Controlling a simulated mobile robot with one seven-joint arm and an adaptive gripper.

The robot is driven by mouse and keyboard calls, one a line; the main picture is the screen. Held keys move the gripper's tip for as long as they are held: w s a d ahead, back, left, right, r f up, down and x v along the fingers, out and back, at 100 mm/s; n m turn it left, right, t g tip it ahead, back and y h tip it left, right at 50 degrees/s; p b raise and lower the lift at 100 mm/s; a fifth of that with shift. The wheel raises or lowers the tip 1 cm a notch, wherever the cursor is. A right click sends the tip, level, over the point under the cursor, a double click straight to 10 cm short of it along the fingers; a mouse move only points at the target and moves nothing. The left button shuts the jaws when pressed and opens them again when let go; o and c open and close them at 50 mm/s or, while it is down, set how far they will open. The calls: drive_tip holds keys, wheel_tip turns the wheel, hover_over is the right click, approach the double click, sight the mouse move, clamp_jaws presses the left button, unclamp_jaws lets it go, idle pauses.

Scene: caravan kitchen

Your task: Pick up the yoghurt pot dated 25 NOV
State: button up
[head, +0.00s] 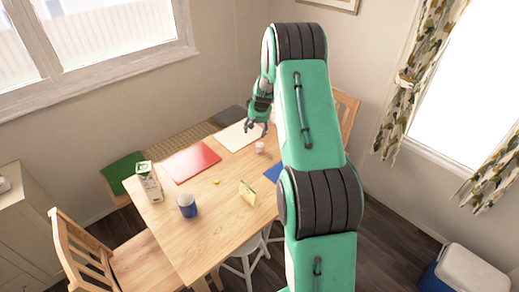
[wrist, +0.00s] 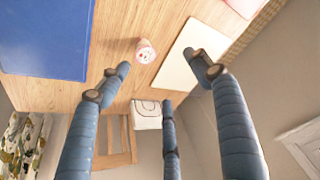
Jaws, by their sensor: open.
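A small white and pink pot (head: 260,147) stands on the wooden table (head: 227,166), near its far right part. In the wrist view the pot (wrist: 146,50) shows pinkish-red marks on it; any date is too small to read. My gripper (head: 257,130) is above the table, a little left of and beyond the pot in the head view. In the wrist view its blue-grey fingers (wrist: 160,80) are spread apart with nothing between them, and the pot lies past their tips, not touched.
A white mat (head: 238,136), a red mat (head: 191,162) and a blue mat (head: 274,172) lie on the table. A carton (head: 149,182), a dark blue mug (head: 187,205), a small yellow thing (head: 216,182) and a yellowish card (head: 247,193) stand nearer. Chairs (head: 88,258) surround it.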

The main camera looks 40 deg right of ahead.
approach(260, 145)
wheel_tip(260, 145, up, 3)
drive_tip(key=shift+s+a+r, duration=0.1)
drive_tip(key=shift+s+a, duration=0.2)
drive_tip(key=shift+s, duration=0.15)
drive_tip(key=shift+b+x, duration=0.4)
drive_tip(key=shift+x, duration=3.85)
drive_tip(key=shift+b+x, duration=0.45)
drive_tip(key=shift+x, duration=2.15)
drive_tip(key=c, duration=1.3)
